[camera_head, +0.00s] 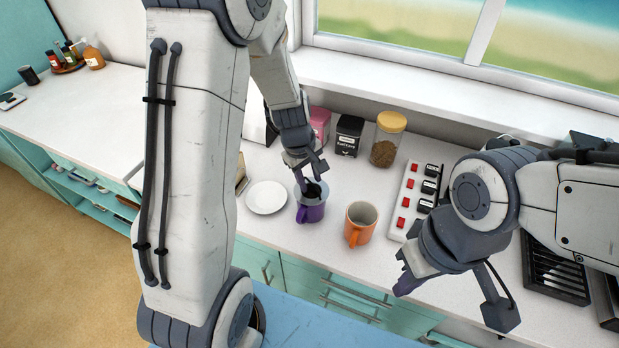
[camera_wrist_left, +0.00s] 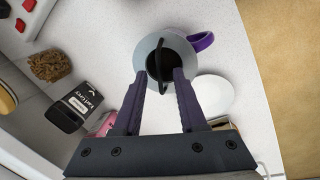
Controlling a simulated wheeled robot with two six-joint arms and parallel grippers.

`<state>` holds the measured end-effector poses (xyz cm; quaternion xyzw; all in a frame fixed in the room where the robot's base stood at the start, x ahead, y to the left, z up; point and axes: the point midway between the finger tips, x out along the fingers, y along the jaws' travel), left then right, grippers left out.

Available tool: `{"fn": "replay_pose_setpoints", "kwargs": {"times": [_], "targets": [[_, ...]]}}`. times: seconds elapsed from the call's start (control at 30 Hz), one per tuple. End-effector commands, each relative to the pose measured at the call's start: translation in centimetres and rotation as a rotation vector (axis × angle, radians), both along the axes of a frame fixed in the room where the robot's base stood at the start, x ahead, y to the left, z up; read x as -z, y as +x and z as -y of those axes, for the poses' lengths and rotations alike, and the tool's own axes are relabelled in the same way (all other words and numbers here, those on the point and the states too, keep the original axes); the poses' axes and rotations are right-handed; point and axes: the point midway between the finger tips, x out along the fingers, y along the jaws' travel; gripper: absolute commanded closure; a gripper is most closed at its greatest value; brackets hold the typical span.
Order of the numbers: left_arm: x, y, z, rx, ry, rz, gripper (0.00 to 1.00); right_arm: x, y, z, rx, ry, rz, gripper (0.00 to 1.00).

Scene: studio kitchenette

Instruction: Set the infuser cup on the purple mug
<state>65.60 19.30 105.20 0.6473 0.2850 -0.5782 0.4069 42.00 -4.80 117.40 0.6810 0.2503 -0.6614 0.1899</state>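The purple mug (camera_head: 311,213) stands upright on the white counter, and its purple handle shows in the left wrist view (camera_wrist_left: 202,41). The infuser cup, with a pale grey rim (camera_head: 323,189) and a dark inside, sits at the mug's mouth; its wide rim (camera_wrist_left: 149,52) covers most of the mug from above. A thin black bar crosses its opening. My left gripper (camera_head: 312,181) is just above the cup; its fingers (camera_wrist_left: 160,80) are spread apart over the rim, with nothing visibly clamped.
A white plate (camera_head: 267,197) lies left of the mug, and an orange mug (camera_head: 361,224) stands to its right. Behind are a pink tin (camera_head: 320,121), a black tea tin (camera_head: 348,135) and a yellow-lidded jar (camera_head: 387,144). A rack with red labels (camera_head: 405,201) lies farther right.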

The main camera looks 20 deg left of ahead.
Motion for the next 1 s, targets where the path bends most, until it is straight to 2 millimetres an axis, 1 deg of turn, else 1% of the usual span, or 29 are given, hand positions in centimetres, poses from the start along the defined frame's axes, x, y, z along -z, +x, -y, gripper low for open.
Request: {"fn": "replay_pose_setpoints", "kwargs": {"times": [0.17, 0.27, 0.37, 0.6, 0.7, 0.83, 1.0], "targets": [[-0.2, 0.0, 0.0, 0.0, -0.001, 0.001, 0.59, 0.0, 0.0, 0.0, 0.0, 0.0, 0.0, 1.0], [-1.0, -0.1, -0.1, -0.001, -0.001, 0.004, 0.59, 0.0, 0.0, 0.0, 0.0, 0.0, 0.0, 1.0], [-2.6, -0.3, -0.3, -0.001, 0.0, 0.007, 0.59, 0.0, 0.0, 0.0, 0.0, 0.0, 0.0, 1.0], [-7.3, -1.1, -0.8, -0.001, 0.001, 0.008, 0.59, 0.5, 0.0, 0.0, 0.0, 0.0, 0.0, 1.0], [-8.7, -1.4, -0.9, -0.001, 0.0, 0.006, 0.59, 0.6, 0.0, 0.0, -0.001, 0.0, 0.0, 1.0], [-9.9, -1.7, -1.1, 0.0, 0.0, 0.001, 0.59, 0.7, 0.0, 0.0, -0.001, 0.0, 0.0, 1.0], [-10.3, -1.8, -1.1, -0.001, 0.001, 0.0, 0.59, 0.7, 0.0, 0.0, -0.001, 0.0, 0.0, 1.0]]}}
